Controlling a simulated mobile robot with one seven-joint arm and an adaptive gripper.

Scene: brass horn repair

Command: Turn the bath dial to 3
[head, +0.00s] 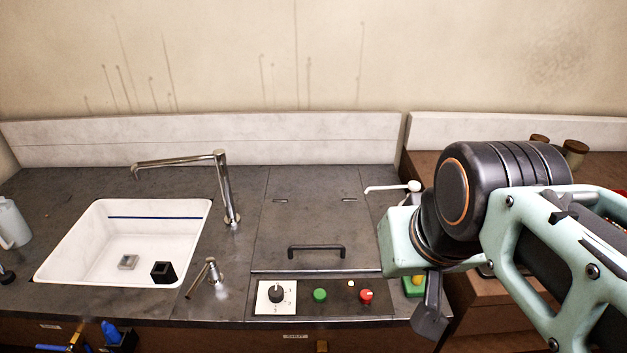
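The bath dial (276,292) is a dark round knob on a white plate (262,304) with small markings, on the front panel of the grey counter. The markings are too small to read, and I cannot tell which number the dial points to. My gripper (431,318) hangs at the counter's front right, well to the right of the dial and apart from it. Only one dark finger part shows clearly, so its opening is hidden.
Right of the dial are a green button (320,295), a small light (351,284) and a red button (366,296). Behind is a closed lid (310,215) with a black handle (316,249). A white sink (90,220) and tap (222,180) stand left.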

